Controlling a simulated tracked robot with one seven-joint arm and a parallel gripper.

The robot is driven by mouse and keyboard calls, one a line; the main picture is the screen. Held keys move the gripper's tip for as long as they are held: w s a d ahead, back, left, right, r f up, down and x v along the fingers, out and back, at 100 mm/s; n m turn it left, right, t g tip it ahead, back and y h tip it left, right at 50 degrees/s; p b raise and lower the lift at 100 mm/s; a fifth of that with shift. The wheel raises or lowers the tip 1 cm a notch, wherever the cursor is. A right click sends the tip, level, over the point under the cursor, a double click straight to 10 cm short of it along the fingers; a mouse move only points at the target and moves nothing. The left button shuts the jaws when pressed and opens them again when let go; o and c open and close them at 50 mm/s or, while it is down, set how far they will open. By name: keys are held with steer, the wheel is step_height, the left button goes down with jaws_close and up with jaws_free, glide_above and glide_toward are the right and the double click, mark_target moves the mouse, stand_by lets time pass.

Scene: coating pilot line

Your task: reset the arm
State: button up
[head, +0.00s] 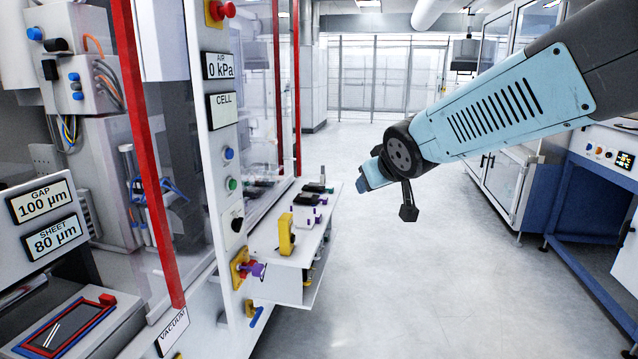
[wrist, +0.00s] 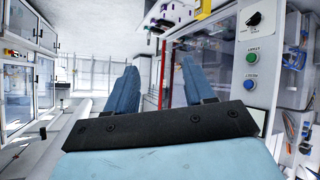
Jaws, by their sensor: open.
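My arm (head: 510,105) reaches in from the upper right of the head view, light blue with a dark wheel-like joint. My gripper (head: 372,174) is at its end, over the open aisle floor and to the right of the white shelf, apart from it. In the wrist view my gripper (wrist: 158,85) shows two blue fingers spread apart. Nothing is between them. The fingertips are small and partly hidden by the wrist in the head view.
A white shelf (head: 270,238) with a yellow block (head: 287,234) and small dark items juts from the machine on the left. A red post (head: 147,150) and displays stand nearer. A blue-framed bench (head: 600,165) and cabinets line the right. The aisle floor (head: 400,270) between is clear.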

steer(key=s+d+f+m+g, duration=0.1)
steer(key=s+d, duration=0.3)
steer(key=s, duration=0.3)
steer(key=s+d+f+m+g+h, duration=0.1)
steer(key=s+d+m+g, duration=0.1)
steer(key=s+d, duration=0.2)
steer(key=s+d+f+m+g, duration=0.1)
steer(key=s+d+g, duration=0.1)
steer(key=s, duration=0.7)
steer(key=shift+s+d+m+h, duration=0.3)
steer(key=shift+d+m+h, duration=0.1)
steer(key=shift+d, duration=0.5)
steer(key=shift+c, duration=0.9)
steer(key=shift+w, duration=0.1)
